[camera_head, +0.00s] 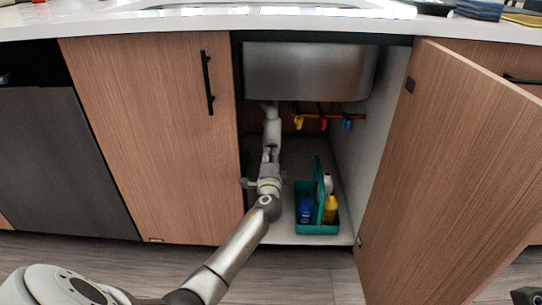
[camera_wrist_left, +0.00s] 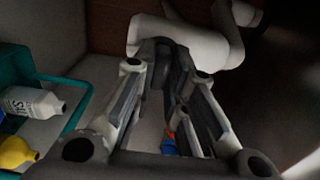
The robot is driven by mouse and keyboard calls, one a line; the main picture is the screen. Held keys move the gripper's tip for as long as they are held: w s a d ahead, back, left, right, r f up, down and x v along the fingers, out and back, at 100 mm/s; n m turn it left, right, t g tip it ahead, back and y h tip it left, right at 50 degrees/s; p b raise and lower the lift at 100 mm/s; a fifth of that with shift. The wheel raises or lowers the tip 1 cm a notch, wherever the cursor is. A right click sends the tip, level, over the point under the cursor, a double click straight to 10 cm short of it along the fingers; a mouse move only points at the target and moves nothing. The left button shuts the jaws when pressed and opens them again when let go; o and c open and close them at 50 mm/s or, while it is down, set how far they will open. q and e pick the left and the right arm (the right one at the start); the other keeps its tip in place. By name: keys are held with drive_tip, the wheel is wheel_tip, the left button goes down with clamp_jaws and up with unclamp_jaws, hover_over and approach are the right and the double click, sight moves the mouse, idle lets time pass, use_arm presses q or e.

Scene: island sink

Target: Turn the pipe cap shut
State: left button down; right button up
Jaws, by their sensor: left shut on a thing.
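The white drain pipe (camera_head: 272,127) hangs under the steel sink inside the open cabinet. In the left wrist view the pipe (camera_wrist_left: 215,45) bends just beyond my fingers. My left gripper (camera_head: 270,153) reaches up to the pipe's lower end. In the wrist view my left gripper (camera_wrist_left: 168,62) is shut on the white pipe cap (camera_wrist_left: 148,32) at this end. The fingers hide much of the cap, so I cannot tell how far it is turned.
A teal caddy (camera_head: 318,229) with a blue bottle (camera_head: 306,210) and a yellow bottle (camera_head: 330,209) stands on the cabinet floor, right of my arm. The open door (camera_head: 455,170) bounds the right side. Colored valves (camera_head: 322,122) sit behind. The sink (camera_head: 308,72) is above.

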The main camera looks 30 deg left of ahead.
use_arm(q)
drive_tip(key=shift+f, duration=0.1)
idle(0.3)
drive_tip(key=c, duration=1.5)
unclamp_jaws()
drive_tip(key=shift+o, duration=0.2)
drive_tip(key=v, duration=1.2)
drive_tip(key=shift+s, duration=0.1)
